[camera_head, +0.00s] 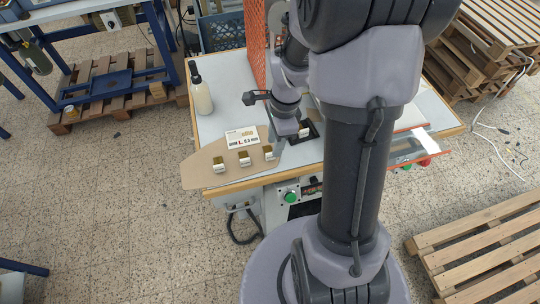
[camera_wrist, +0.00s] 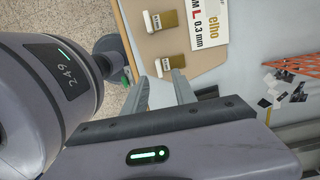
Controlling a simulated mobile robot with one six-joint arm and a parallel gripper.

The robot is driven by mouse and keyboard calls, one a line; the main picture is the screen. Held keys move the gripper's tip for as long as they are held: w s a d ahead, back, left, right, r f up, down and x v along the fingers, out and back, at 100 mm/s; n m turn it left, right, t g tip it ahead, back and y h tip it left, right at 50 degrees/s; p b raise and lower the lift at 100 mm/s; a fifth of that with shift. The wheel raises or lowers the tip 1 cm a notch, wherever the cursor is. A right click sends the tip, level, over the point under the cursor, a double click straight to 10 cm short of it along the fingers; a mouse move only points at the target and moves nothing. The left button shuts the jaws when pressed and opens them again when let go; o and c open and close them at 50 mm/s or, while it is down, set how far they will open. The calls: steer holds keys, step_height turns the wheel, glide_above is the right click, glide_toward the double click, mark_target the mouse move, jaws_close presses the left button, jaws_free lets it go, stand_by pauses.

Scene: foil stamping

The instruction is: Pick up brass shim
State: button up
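Several small brass shims with white labels lie on the tan board on the workbench in the head view: a left one (camera_head: 219,163), a middle one (camera_head: 244,158) and a right one (camera_head: 268,152). Another brass piece (camera_head: 304,130) sits in a dark holder to their right. My gripper (camera_head: 279,148) points down just right of the right shim. In the wrist view two shims (camera_wrist: 165,18) (camera_wrist: 170,58) lie beyond the fingertips of my gripper (camera_wrist: 172,76).
A white printed card (camera_head: 242,137) marked L 0.3 mm lies behind the shims. A white bottle (camera_head: 201,92) stands at the bench's back left. An orange mesh guard (camera_head: 255,45) rises behind my arm. A press-like machine stands close by, partly hidden.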

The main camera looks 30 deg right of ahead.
mark_target(269, 150)
steer(key=f, duration=0.2)
steer(key=a+f+b, duration=0.1)
steer(key=f, duration=0.1)
steer(key=shift+w+f, duration=0.1)
steer(key=shift+w, duration=0.1)
jaws_close()
